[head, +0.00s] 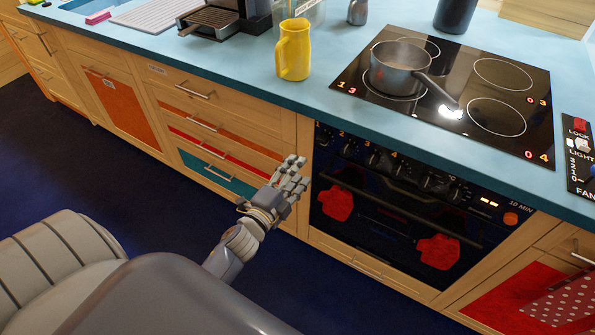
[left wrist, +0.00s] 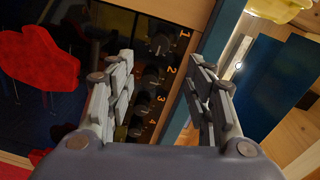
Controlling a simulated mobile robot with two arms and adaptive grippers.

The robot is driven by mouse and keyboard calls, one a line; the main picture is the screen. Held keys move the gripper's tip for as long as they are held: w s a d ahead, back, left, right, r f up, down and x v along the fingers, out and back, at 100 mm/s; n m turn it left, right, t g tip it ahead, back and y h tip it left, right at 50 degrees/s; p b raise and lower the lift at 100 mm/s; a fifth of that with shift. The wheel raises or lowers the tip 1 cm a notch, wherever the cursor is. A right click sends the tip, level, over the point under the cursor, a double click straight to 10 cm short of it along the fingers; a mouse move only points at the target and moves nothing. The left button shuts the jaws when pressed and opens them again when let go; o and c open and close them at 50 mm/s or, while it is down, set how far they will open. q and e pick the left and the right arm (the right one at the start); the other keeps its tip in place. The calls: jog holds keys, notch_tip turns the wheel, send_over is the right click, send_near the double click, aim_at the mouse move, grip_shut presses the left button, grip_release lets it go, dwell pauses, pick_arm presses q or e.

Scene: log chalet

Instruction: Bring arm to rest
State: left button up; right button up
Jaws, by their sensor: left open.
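My left gripper (head: 290,178) is in front of the wooden drawer fronts, just left of the oven, below the counter edge. It is open and empty. In the left wrist view its two fingers (left wrist: 165,95) stand apart, with the oven's knobs (left wrist: 148,95) showing behind the gap between them. My right gripper does not show in either view.
A black oven (head: 400,215) with red mitts (head: 336,203) is beside the gripper. Above are a hob (head: 460,85) with a grey saucepan (head: 398,70), and a yellow jug (head: 294,50) on the blue counter (head: 325,70). The dark floor (head: 120,195) is clear.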

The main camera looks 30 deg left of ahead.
pick_arm(q)
jog(key=s+d+f+n+g, duration=0.1)
jog(key=s+f+n+g, duration=0.3)
jog(key=f, duration=0.7)
jog(key=s+d+f+n+g, duration=0.1)
jog(key=s+f+g, duration=0.1)
jog(key=s+f, duration=0.6)
jog(key=s+d+f+n+g, duration=0.1)
jog(key=s+f+n+g, duration=0.2)
jog(key=f, duration=1)
jog(key=s+f+n+g, duration=0.1)
jog(key=s+f+g, duration=0.1)
jog(key=s+f, duration=0.3)
jog(key=s+d+f+n+g, duration=0.1)
jog(key=s+f+n+g, duration=0.1)
jog(key=s, duration=1.2)
jog(key=s+d+f+n+g+p, duration=0.1)
jog(key=s+f+n+g, duration=0.1)
jog(key=s+f, duration=0.5)
jog(key=s+g, duration=0.1)
jog(key=s, duration=0.1)
jog(key=shift+s+d+f+g, duration=0.25)
jog(key=shift+s+f+g, duration=0.05)
jog(key=shift+s+f, duration=0.05)
